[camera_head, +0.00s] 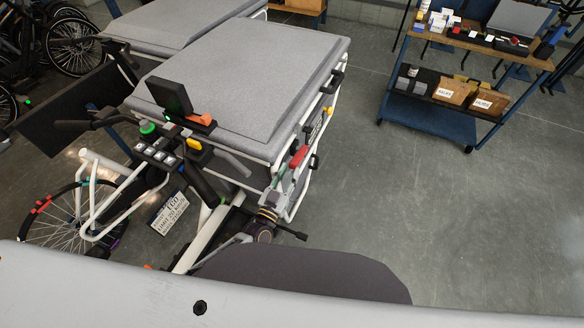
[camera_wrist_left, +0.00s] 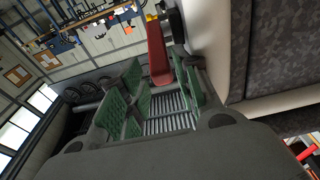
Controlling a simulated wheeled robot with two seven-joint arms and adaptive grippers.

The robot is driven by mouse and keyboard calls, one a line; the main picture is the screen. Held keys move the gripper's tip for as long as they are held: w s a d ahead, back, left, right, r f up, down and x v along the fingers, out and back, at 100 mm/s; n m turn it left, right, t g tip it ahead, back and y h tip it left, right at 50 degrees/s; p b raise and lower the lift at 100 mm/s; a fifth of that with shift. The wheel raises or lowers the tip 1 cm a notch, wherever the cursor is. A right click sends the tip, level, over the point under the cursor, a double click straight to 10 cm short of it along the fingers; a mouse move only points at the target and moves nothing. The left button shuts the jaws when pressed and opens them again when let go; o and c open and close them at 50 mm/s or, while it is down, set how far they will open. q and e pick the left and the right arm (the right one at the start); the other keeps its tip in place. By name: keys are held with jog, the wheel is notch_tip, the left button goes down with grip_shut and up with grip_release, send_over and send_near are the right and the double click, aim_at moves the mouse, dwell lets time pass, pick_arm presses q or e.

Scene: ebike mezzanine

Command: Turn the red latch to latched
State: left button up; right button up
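The red latch (camera_head: 299,157) is on the side of the grey cargo box (camera_head: 245,85) of the bike, near its front corner. In the left wrist view the red latch (camera_wrist_left: 158,56) is a long red handle reaching toward the space between my green fingertips. My left gripper (camera_head: 281,176) is just below the latch in the head view, with the green of its fingers showing. In the left wrist view the left gripper (camera_wrist_left: 160,88) has its fingers apart, with the latch's near end between or just beyond the tips; contact is unclear. My right gripper is not in view.
The bike's handlebar has a green button (camera_head: 148,129), a dark screen (camera_head: 169,96) and a yellow part (camera_head: 194,144). A wheeled shelf cart (camera_head: 432,117) with boxes stands at the upper right. The floor (camera_head: 420,210) right of the bike is clear.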

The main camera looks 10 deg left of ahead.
pick_arm(q)
jog(key=shift+v, duration=2.9)
